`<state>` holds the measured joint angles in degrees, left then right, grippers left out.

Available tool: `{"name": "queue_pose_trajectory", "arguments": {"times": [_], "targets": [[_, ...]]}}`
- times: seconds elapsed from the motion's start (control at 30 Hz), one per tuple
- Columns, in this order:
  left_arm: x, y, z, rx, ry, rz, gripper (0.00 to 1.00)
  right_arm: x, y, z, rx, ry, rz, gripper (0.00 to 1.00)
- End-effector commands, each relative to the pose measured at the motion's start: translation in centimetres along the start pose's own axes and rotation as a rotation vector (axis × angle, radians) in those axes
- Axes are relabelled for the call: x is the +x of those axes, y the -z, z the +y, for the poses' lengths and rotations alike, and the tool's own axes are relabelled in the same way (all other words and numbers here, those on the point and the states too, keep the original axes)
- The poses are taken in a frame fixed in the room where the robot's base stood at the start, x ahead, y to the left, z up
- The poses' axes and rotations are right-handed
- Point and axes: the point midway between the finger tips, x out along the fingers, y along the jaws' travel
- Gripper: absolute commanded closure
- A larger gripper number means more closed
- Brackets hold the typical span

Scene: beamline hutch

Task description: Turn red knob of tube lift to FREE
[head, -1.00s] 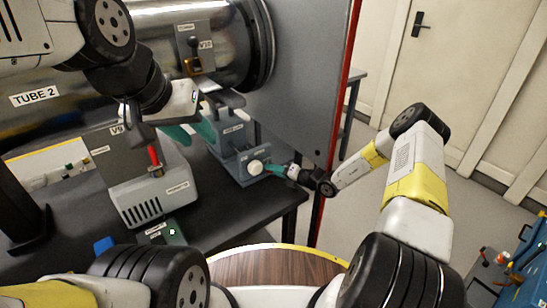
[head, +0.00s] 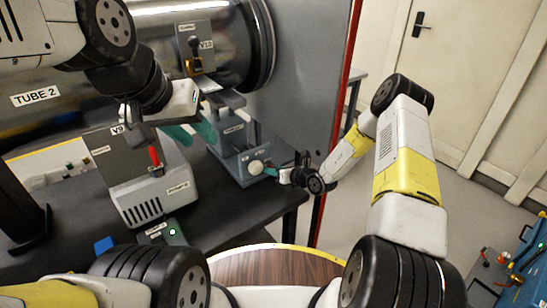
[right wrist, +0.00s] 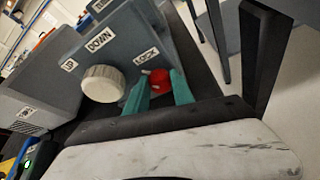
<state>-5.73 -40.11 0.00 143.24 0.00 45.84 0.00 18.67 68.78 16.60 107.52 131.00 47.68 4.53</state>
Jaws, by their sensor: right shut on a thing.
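The tube lift (head: 240,160) is a blue-grey unit at the table's right end. Its white knob (head: 256,168) faces me. In the right wrist view, the red knob (right wrist: 159,78) sits right of the white knob (right wrist: 103,83), beside a LOCK label (right wrist: 146,56). My right gripper (head: 272,172) is shut on the red knob, with its green fingers (right wrist: 160,88) on either side. The knob is hidden in the head view, and I cannot read a FREE label. My left gripper (head: 193,132) is open and empty, its green fingers spread above the table.
A grey box (head: 158,190) with a red-handled lever (head: 154,157) stands left of the lift. The large metal tube (head: 190,50) lies behind it. A grey panel with a red edge (head: 340,110) stands at the right. Open floor (head: 440,200) lies right of the table.

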Motion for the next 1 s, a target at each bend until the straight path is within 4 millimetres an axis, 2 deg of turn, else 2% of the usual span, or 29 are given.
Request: {"name": "queue_pose_trajectory", "arguments": {"times": [0.6,1.0], "targets": [[0.00,0.00,0.00,0.000,0.000,0.000,0.64,0.04,0.26,0.50,-0.535,0.220,0.002,1.00],[0.00,0.00,0.00,0.000,0.000,0.000,0.64,0.01,0.39,0.47,-0.773,0.323,0.002,1.00]]}}
